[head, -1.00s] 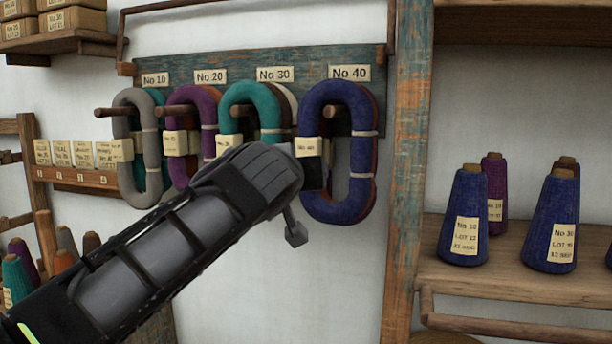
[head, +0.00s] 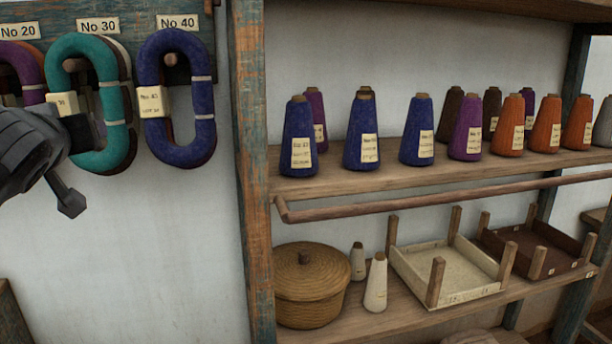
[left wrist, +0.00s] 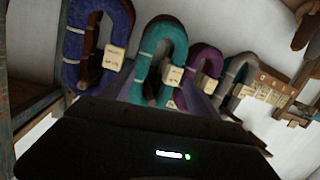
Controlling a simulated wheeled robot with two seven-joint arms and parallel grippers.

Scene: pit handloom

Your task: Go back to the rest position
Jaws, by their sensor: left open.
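My left gripper (head: 70,165) shows at the left edge of the head view, dark grey, open and with nothing seen in it. It overlaps the lower left of the teal hank (head: 114,110) under the No 30 label; I cannot tell whether it touches. The blue hank (head: 204,105) under No 40 hangs on its peg to the right of the gripper. In the left wrist view, a dark part of my own arm fills the bottom, with the blue hank (left wrist: 72,45), teal hank (left wrist: 182,55), purple hank and grey hank beyond. My right gripper is not in view.
A wooden post (head: 250,180) separates the hanks from shelves on the right. The upper shelf (head: 330,178) holds several yarn cones. The lower one holds a lidded basket (head: 312,290), two pale cones and two pegged trays. The wall below the hanks is bare.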

